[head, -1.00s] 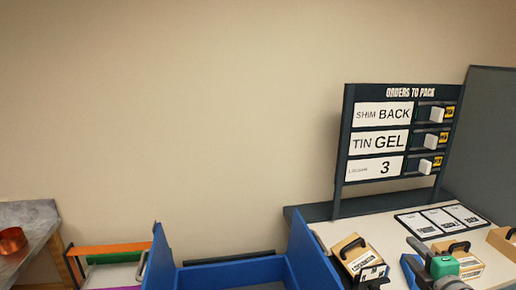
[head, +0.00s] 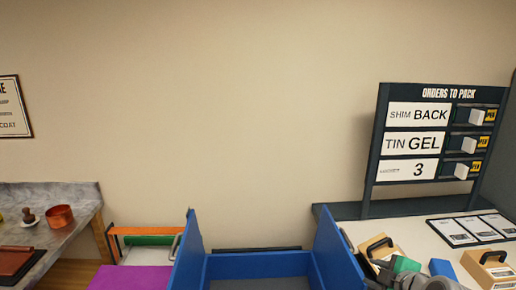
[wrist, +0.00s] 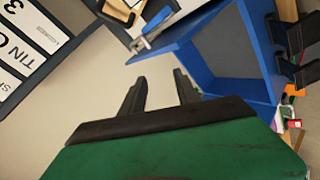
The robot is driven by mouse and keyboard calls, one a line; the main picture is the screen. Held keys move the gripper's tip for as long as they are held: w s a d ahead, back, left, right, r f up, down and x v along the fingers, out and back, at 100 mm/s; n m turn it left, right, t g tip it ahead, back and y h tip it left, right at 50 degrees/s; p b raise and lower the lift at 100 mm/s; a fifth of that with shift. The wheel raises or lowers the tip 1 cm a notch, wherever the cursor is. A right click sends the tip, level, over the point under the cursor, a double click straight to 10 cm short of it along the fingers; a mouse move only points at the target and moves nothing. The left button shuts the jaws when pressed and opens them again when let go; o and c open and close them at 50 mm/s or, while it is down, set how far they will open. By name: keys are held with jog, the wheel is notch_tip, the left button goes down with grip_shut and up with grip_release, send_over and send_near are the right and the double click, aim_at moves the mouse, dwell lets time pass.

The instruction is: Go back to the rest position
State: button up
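My gripper (wrist: 160,84) shows in the wrist view with its two dark fingers spread apart and nothing between them. Its green body fills the bottom of that view. The fingers point toward the pale wall, beside the blue bin (wrist: 179,45). In the head view, a green and grey part of my arm shows at the lower right edge, in front of the packing table; the fingers cannot be made out there.
The blue bin (head: 191,255) stands at bottom centre. The orders board (head: 379,140) rises at right, behind handled boxes (head: 490,268) on the pale table. At left, a grey bench (head: 75,195) holds a copper pot (head: 60,216). The wall between is clear.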

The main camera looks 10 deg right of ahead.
jog(key=a+f+m+g+y, duration=0.1)
jog(key=a+f+m+g, duration=0.15)
jog(key=a, duration=0.65)
jog(key=s+a+f+m+g+b, duration=0.1)
jog(key=s+a+f+m+g, duration=0.1)
jog(key=s+a+m, duration=0.2)
jog(key=s+a+f+m+g, duration=0.1)
jog(key=s+a+m+g, duration=0.2)
jog(key=a, duration=0.7)
jog(key=s+m, duration=0.2)
jog(key=shift+s+a+f+h+b, duration=0.3)
jog(key=shift+a+f+b, duration=0.05)
jog(key=shift+a+f, duration=0.05)
jog(key=shift+c, duration=0.2)
